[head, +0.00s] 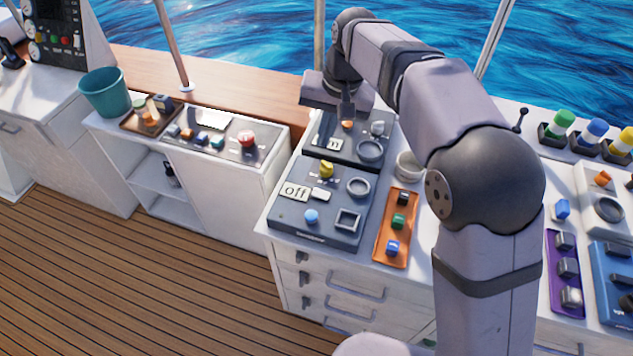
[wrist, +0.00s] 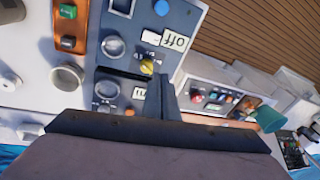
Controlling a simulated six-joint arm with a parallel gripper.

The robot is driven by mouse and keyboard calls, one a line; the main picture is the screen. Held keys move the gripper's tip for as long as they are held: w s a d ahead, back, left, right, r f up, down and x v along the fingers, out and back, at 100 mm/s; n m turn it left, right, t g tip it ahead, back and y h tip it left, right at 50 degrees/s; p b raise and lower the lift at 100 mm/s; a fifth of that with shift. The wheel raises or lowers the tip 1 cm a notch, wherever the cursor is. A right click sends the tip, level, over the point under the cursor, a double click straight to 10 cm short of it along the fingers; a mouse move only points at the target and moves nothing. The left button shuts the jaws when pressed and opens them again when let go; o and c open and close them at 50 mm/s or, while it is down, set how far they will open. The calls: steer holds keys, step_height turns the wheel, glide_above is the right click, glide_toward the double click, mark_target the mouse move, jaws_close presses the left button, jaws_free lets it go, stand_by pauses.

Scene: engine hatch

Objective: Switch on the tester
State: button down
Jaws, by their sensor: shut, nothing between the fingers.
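A dark blue-grey panel (head: 285,209) lies on the white counter, with a display (head: 294,192) reading "off", a yellow knob (head: 326,169), a light-blue button (head: 311,216), a ring and a square frame. I cannot read its small label, so I cannot tell whether it is the tester. In the wrist view the "off" display (wrist: 175,41) and yellow knob (wrist: 147,66) also show. A second dark panel (head: 319,150) behind it has an orange knob (head: 347,125) and a partly legible display. My gripper (head: 346,117) is shut and empty over this rear panel; whether it touches is unclear.
An orange tray (head: 381,255) with several coloured switches lies right of the panels. A ring-shaped cup (head: 407,166) stands behind it. Left, across a gap, is a lower cabinet with a red-button panel (head: 227,146) and a green bucket (head: 104,96).

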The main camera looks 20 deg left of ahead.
mark_target(314, 191)
steer(key=shift+s+d+m+g+h, duration=0.15)
steer(key=shift+s+d+m+g, duration=0.15)
steer(key=shift+s+m, duration=0.3)
steer(key=shift+s+d+m+g+h, duration=0.15)
steer(key=shift+s+d+m+g, duration=0.15)
steer(key=shift+s+m, duration=0.3)
steer(key=shift+f, duration=0.15)
steer(key=f+p, duration=0.1)
steer(key=f, duration=0.3)
steer(key=a+f+p, duration=0.1)
steer(key=f, duration=0.4)
steer(key=a+f+p, duration=0.1)
steer(key=f+p, duration=0.1)
steer(key=f, duration=0.2)
steer(key=shift+f, duration=0.15)
steer(key=shift+a+f, duration=0.1)
steer(key=shift+f, duration=0.1)
